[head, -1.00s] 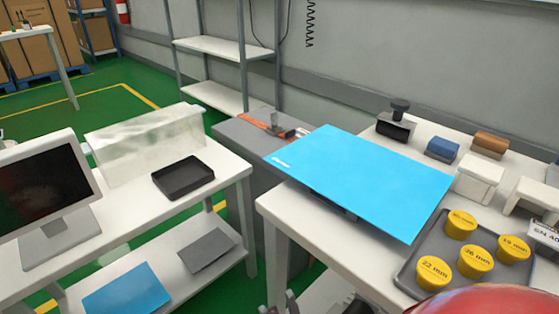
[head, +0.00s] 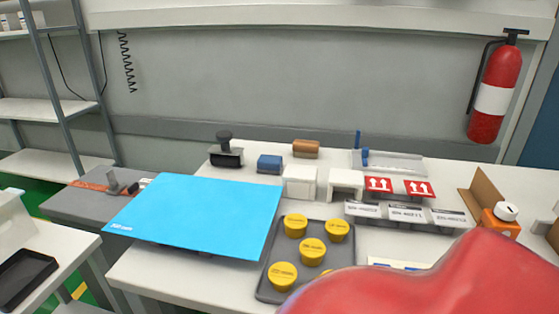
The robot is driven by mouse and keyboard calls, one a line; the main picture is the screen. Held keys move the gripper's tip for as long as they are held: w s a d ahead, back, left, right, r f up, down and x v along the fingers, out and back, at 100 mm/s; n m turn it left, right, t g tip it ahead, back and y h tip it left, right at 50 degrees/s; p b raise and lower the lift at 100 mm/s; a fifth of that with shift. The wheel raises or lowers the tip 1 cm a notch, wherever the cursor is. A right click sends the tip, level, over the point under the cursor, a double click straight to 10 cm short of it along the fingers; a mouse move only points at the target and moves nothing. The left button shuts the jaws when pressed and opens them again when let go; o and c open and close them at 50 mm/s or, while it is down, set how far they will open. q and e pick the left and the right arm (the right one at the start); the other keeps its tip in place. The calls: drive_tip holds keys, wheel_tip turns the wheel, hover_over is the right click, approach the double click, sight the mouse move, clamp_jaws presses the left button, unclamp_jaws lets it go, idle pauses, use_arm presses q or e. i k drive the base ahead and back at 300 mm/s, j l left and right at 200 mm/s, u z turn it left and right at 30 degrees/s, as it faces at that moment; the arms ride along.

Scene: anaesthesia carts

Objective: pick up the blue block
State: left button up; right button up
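The blue block (head: 269,164) is small and dark blue. It stands on the white table (head: 190,288) toward the back, between a black stamp-like tool (head: 226,155) on its left and a brown block (head: 306,149) on its right. White boxes stand just in front of it to the right. Neither of my grippers shows in the head view. A large red rounded shape covers the lower right of the view and hides part of the table.
A bright blue sheet (head: 195,215) overhangs the table's left front. A grey tray (head: 268,286) holds several yellow-lidded cups. White boxes (head: 300,181), labelled bins (head: 408,214) and an orange box (head: 500,222) fill the right. A fire extinguisher (head: 495,90) hangs on the wall.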

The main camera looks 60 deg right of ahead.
sight(269, 165)
drive_tip(key=l+z, duration=0.1)
drive_tip(key=z, duration=1.65)
drive_tip(key=u, duration=0.35)
drive_tip(key=k+u, duration=0.15)
drive_tip(key=u, duration=0.6)
drive_tip(key=i+u, duration=0.2)
drive_tip(key=u, duration=2.25)
drive_tip(key=k+j+z, duration=0.1)
drive_tip(key=z, duration=3.35)
drive_tip(key=k+j+z, duration=0.15)
drive_tip(key=i+j, duration=0.05)
